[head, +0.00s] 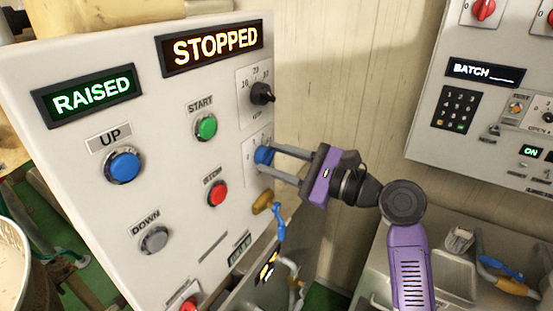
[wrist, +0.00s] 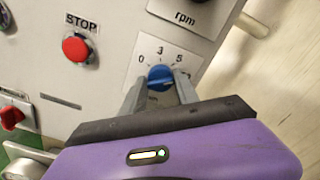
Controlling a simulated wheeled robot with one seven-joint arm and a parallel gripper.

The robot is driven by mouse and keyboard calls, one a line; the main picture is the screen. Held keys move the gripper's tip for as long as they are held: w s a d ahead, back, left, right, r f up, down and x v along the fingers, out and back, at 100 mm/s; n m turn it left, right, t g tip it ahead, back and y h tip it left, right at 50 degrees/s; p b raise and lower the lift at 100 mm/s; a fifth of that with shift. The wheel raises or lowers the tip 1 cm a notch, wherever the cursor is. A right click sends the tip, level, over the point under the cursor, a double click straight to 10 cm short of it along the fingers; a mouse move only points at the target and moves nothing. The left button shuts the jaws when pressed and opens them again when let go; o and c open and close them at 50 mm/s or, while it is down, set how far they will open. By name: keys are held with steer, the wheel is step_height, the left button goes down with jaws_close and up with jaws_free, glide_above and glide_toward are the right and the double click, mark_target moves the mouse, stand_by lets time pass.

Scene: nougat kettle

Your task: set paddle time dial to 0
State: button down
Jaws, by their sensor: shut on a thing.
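The paddle time dial is a blue knob (wrist: 160,76) on a white plate marked 0, 3 and 5, on the lower right of the white panel. In the head view the blue dial (head: 264,156) is partly hidden by my fingers. My purple gripper (head: 292,163) comes from the right with its fingers on either side of the dial. In the wrist view my gripper (wrist: 160,90) is shut on the blue dial. The exact number it points to cannot be told; the 0 lies to its left and the 5 to its right.
Above the dial is a black rpm knob (head: 262,94). A red STOP button (head: 217,194) and a green START button (head: 206,127) sit to its left. The displays read RAISED (head: 92,95) and STOPPED (head: 214,48). A second panel (head: 420,140) stands at the right.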

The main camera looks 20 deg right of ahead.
steer(key=n, duration=0.2)
steer(key=n+b, duration=0.1)
steer(key=n, duration=0.3)
steer(key=shift+a+f+b, duration=0.1)
steer(key=shift+f+b, duration=0.15)
steer(key=shift+b, duration=0.1)
steer(key=n+b, duration=0.1)
steer(key=n, duration=0.2)
steer(key=n+b, duration=0.2)
steer(key=n, duration=0.1)
steer(key=shift+f+n+b, duration=0.2)
steer(key=shift+n+b, duration=0.1)
steer(key=shift+n, duration=0.1)
steer(key=n+b, duration=0.4)
steer(key=n, duration=0.2)
steer(key=shift+f+b, duration=0.15)
steer(key=shift+b, duration=0.2)
steer(key=n+b, duration=0.3)
steer(key=n, duration=0.2)
steer(key=shift+b, duration=0.4)
steer(key=shift+n, duration=0.4)
steer(key=c, duration=0.9)
jaws_free()
steer(key=shift+r, duration=0.2)
steer(key=shift+d, duration=0.2)
